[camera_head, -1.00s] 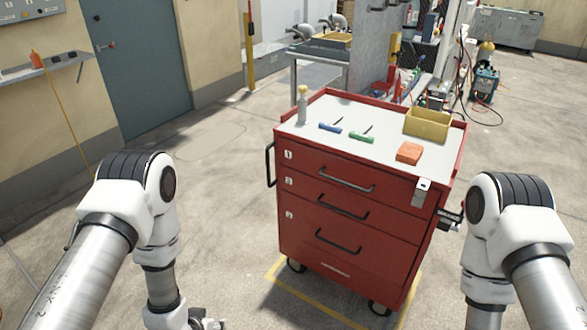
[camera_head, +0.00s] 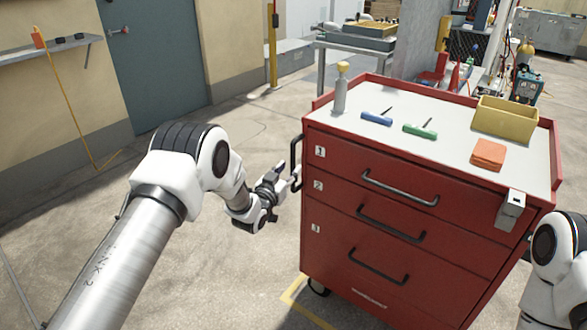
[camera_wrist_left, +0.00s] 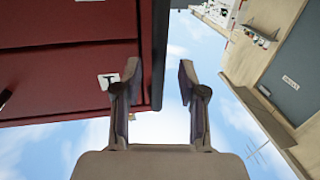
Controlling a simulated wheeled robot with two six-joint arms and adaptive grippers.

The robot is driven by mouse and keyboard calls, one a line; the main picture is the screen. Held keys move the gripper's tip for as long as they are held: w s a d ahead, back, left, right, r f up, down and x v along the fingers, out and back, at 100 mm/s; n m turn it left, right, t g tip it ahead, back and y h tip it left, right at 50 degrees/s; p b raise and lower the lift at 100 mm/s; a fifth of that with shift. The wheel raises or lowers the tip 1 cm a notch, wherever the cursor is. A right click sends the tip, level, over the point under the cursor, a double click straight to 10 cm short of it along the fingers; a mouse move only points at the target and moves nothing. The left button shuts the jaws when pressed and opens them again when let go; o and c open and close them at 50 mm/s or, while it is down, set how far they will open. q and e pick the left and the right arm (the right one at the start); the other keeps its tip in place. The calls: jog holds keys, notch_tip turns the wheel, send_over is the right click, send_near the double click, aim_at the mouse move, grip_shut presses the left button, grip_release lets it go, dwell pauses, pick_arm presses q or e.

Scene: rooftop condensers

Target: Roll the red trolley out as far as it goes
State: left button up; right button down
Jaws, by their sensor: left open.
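The red trolley (camera_head: 400,185) stands upright, its three numbered drawers shut. A dark upright side handle (camera_head: 296,152) is on its left edge. My left gripper (camera_head: 285,181) is open beside the lower part of this handle. In the left wrist view, the open fingers of my left gripper (camera_wrist_left: 158,85) show with the dark handle bar (camera_wrist_left: 158,50) lined up between them, nearer the left finger. No grip on the bar shows, and I cannot tell its exact depth. My right arm shows at the right edge; its gripper is out of view.
On the trolley top are a spray bottle (camera_head: 341,92), blue (camera_head: 376,118) and green (camera_head: 419,131) tools, an orange block (camera_head: 488,154) and a yellow bin (camera_head: 505,119). A yellow floor line (camera_head: 295,297) runs beneath. Floor (camera_head: 215,280) to the left is clear.

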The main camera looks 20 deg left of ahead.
pick_arm(q)
jog(key=shift+w+d+r, duration=0.1)
jog(key=shift+w+d, duration=0.05)
jog(key=shift+w, duration=0.6)
jog(key=shift+w+d, duration=0.15)
jog(key=shift+w, duration=0.55)
grip_shut()
jog(key=shift+s+d, duration=0.1)
jog(key=shift+d, duration=0.05)
